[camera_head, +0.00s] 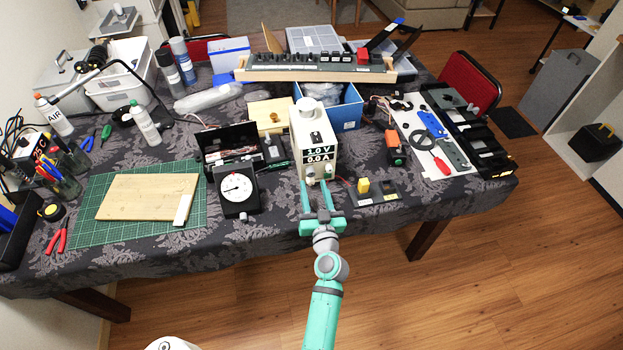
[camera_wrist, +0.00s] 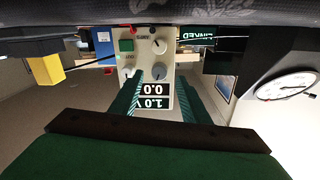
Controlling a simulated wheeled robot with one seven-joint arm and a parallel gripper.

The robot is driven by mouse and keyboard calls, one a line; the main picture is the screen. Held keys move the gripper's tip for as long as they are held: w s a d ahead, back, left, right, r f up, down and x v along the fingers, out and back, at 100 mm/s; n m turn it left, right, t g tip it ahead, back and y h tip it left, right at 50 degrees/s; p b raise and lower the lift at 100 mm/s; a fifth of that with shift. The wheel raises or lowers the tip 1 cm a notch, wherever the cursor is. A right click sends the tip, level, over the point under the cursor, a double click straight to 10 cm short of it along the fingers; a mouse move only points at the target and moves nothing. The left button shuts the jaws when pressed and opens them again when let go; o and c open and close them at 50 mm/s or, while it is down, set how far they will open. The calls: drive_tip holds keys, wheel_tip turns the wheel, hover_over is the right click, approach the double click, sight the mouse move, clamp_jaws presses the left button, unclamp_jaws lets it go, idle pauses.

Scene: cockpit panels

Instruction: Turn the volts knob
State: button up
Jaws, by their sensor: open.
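The cream power supply (camera_head: 308,122) stands near the table's front edge, its display reading 1.0 V and 0.0 A. In the wrist view its panel (camera_wrist: 144,58) appears upside down, with a pale knob (camera_wrist: 159,46), a grey knob (camera_wrist: 158,70) and a green square button (camera_wrist: 126,45). The small labels are too blurred to tell which knob is volts. My gripper (camera_head: 319,185) is open in front of the panel's lower part. In the wrist view my gripper (camera_wrist: 158,82) has its teal fingers spread either side of the grey knob's line; I cannot tell whether they touch anything.
A black dial gauge (camera_head: 238,192) stands left of the supply. A yellow switch block (camera_head: 363,186) lies right of my gripper. A blue bin (camera_head: 345,108) and a long switch panel (camera_head: 315,66) are behind. Open floor lies in front of the table.

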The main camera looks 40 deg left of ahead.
sight(311, 175)
drive_tip(key=shift+x, duration=2.1)
drive_tip(key=c, duration=1.1)
